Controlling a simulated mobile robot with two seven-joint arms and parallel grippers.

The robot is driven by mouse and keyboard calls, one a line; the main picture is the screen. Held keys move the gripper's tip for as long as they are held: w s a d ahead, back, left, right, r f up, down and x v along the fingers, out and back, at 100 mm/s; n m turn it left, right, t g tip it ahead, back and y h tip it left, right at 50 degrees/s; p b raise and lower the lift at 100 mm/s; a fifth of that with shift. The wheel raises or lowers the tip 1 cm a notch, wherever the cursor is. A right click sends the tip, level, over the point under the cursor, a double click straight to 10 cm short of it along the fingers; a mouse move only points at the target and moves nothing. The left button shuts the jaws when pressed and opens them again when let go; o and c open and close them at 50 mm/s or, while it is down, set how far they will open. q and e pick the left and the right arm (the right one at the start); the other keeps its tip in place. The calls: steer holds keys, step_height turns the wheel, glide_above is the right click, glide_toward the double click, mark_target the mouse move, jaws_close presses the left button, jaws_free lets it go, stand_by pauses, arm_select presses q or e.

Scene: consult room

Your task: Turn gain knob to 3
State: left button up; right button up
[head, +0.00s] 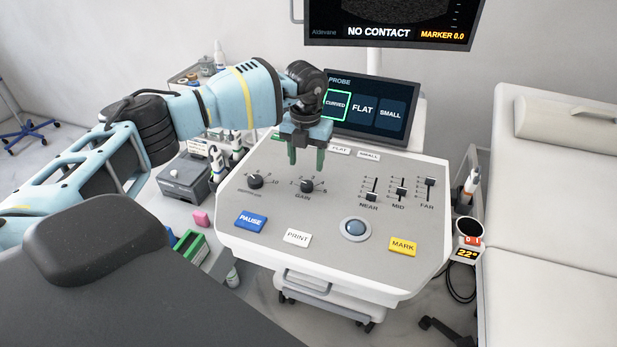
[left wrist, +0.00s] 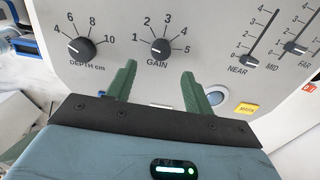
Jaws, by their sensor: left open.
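The black gain knob (head: 306,186) is on the sloped grey console panel (head: 330,215), right of the depth knob (head: 255,181). In the left wrist view the gain knob (left wrist: 160,49) has a scale from 1 to 5 around it. Its pale mark seems to lie on the left side, toward the low end; the exact setting is too small to read. My left gripper (head: 306,160) is open, its two green fingers pointing down above and just behind the knob. In the left wrist view the fingers (left wrist: 158,75) are apart, with nothing between them. My right gripper is not in view.
Near, mid and far sliders (head: 400,190) stand to the right on the panel. Pause (head: 251,221), print (head: 297,237) and mark (head: 402,247) buttons and a trackball (head: 355,229) line the front. A probe touchscreen (head: 370,107) rises behind; an exam couch (head: 560,190) is at right.

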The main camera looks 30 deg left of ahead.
mark_target(307, 184)
arm_select(q)
step_height(307, 184, down, 7)
steer(key=shift+w+f, duration=0.1)
steer(key=shift+f, duration=0.1)
stand_by(0.3)
steer(key=c, duration=1)
steer(key=shift+o, duration=0.2)
